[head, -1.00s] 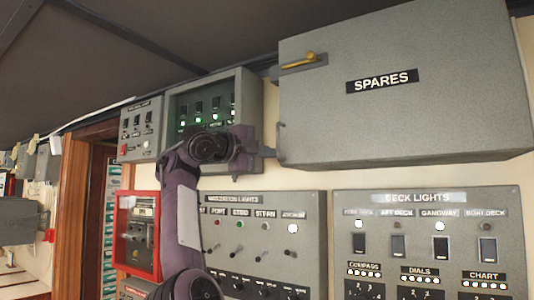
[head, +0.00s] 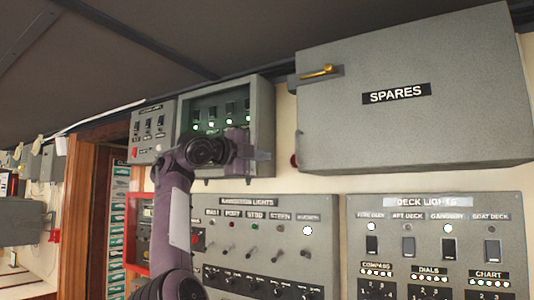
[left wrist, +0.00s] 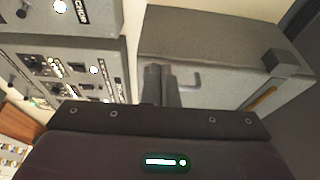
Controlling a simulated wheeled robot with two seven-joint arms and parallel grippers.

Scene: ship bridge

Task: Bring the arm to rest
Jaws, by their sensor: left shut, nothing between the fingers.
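My left arm rises through the left middle of the head view. Its gripper (head: 262,156) is shut and empty, in front of the lower right corner of a grey open-fronted box of switches (head: 262,110). A gap shows between the fingertips and the grey SPARES cabinet (head: 420,125). The cabinet's front is closed, with a brass handle (head: 317,72) at its upper left. In the left wrist view the two fingers (left wrist: 161,85) lie side by side, with the cabinet (left wrist: 225,50) beyond them. My right gripper is not in view.
The navigation lights panel (head: 320,260) and the deck lights panel (head: 440,235) are on the wall below. A small switch box (head: 150,130) and a red-framed unit (head: 133,205) are to the left, beside a wooden doorway (head: 78,200). The dark ceiling is close above.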

